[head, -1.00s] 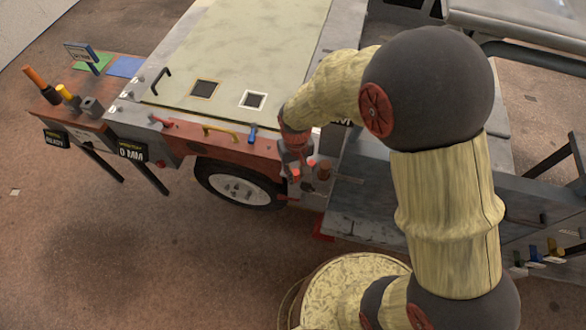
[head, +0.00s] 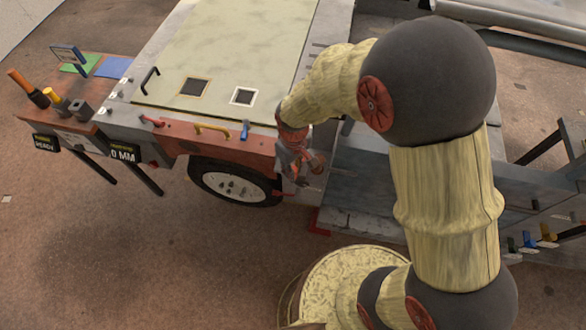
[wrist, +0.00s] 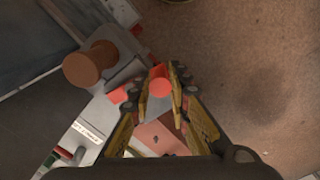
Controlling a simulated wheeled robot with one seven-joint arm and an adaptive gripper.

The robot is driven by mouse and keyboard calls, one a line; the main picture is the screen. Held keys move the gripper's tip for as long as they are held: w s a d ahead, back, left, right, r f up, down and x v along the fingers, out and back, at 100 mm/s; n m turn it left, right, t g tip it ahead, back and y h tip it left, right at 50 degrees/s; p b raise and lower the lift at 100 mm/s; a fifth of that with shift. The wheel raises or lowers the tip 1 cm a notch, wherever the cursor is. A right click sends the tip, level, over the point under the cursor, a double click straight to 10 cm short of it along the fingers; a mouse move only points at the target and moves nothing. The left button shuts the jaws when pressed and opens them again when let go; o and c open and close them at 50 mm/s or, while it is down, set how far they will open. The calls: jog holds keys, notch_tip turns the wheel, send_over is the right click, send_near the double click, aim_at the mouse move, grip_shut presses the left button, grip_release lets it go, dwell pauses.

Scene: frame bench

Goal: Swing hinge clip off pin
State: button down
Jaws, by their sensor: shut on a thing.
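My gripper (wrist: 162,95) is closed around a red piece (wrist: 160,78), which looks like part of the hinge clip; its end shows between the fingertips in the wrist view. A flat red-orange part (wrist: 121,93) lies just left of the fingers, partly hidden by them. A brown round pin or knob (wrist: 90,65) stands to the upper left, apart from the fingers. I cannot tell how the red pieces join the pin. In the head view my gripper (head: 298,172) is at the bench's front right corner, and the parts it holds are too small to make out.
A side shelf with orange tools (head: 29,88) is at left. A wheel (head: 235,184) sits under the front edge. The floor in front is open.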

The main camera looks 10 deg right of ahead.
jog(key=c, duration=1.7)
grip_release()
notch_tip(320, 180, up, 12)
